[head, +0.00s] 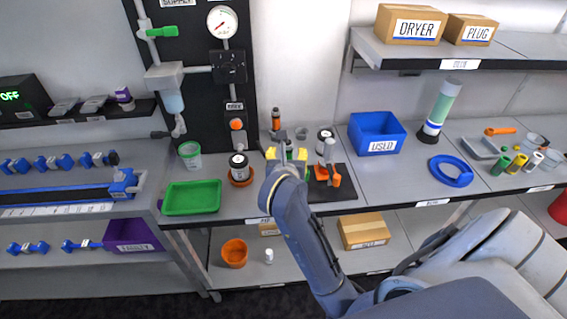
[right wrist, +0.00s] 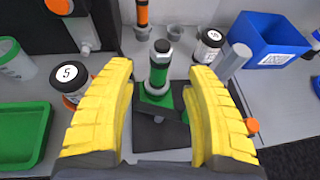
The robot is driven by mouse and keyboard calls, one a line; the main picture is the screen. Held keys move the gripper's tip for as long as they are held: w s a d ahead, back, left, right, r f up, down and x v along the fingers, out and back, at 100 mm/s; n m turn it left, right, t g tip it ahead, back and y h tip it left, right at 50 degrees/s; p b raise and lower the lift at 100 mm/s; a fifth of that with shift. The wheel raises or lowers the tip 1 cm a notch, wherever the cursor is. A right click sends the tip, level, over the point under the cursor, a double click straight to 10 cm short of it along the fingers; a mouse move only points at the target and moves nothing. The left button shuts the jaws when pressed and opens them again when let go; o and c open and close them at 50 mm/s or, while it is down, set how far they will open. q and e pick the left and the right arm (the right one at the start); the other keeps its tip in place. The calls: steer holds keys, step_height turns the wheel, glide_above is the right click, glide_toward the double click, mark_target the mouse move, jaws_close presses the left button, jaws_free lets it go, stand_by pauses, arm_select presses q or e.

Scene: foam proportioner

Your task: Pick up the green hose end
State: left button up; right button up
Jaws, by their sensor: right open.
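The green hose end (right wrist: 159,76) stands upright in the right wrist view, with a grey tip, a dark collar and green parts below. It stands over a dark base plate (right wrist: 147,135). My right gripper (right wrist: 159,68) is open, its two yellow fingers on either side of the hose end with visible gaps. In the head view my right gripper (head: 287,154) is over the bench, and its wrist and fingers hide most of the hose end. My left gripper is not in view.
Close by are a black-lidded jar (head: 239,166), a green tray (head: 191,197), an orange-handled clamp (head: 333,178) and a blue bin (head: 377,134). A lidded container (right wrist: 208,45) and an orange-capped bottle (right wrist: 142,18) stand behind the hose end. A shelf with boxes (head: 408,25) overhangs the right side.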

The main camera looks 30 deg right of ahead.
mark_target(288, 150)
steer(key=shift+x, duration=3.35)
steer(key=shift+s, duration=0.1)
jaws_close()
